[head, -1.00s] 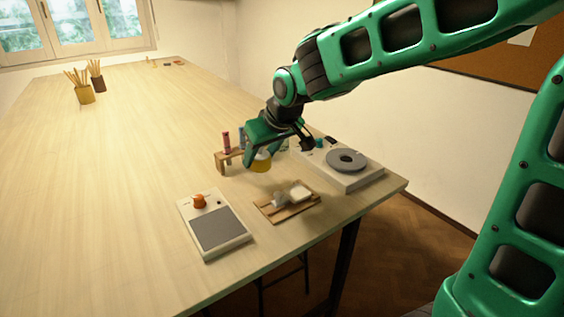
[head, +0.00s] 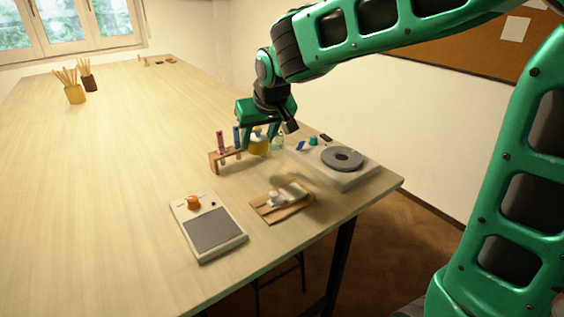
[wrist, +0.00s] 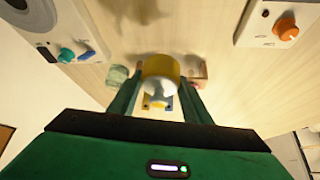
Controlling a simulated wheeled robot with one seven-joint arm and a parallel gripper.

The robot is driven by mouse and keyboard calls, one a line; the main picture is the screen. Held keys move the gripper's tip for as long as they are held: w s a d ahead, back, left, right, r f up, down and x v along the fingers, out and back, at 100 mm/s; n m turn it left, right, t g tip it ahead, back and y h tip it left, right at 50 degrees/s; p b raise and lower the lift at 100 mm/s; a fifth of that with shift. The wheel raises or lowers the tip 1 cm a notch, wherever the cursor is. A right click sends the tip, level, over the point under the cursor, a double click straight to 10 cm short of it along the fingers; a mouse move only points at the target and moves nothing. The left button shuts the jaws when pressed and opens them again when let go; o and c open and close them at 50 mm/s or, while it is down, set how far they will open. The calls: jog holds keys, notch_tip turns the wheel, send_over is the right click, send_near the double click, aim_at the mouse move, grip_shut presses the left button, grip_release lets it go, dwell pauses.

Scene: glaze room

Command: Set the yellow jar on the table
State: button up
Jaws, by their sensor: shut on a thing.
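The yellow jar (head: 259,147) is between the fingers of my gripper (head: 260,138), above the far right part of the light wooden table (head: 120,190). In the wrist view my gripper (wrist: 161,104) is shut on the jar (wrist: 160,66), with one finger on each side of it. The jar's pale, round end faces the wrist camera. A shadow lies on the table near the wooden tray. I cannot tell exactly how high the jar is above the table.
A wooden rack with tubes (head: 219,166) stands just left of the jar, and a clear bottle (head: 278,144) just right.

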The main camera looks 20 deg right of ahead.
jog(key=w+d+f, duration=0.1)
jog(key=d, duration=0.1)
jog(key=w+d+f, duration=0.1)
jog(key=d+f, duration=0.1)
jog(key=d, duration=0.1)
jog(key=w+d+f, duration=0.1)
jog(key=d+f, duration=0.1)
jog(key=d, duration=0.1)
jog(key=shift+w+f, duration=0.2)
jog(key=shift+w, duration=0.1)
jog(key=shift+f, duration=1.95)
jog(key=o, duration=1.1)
jog(key=shift+f, duration=0.1)
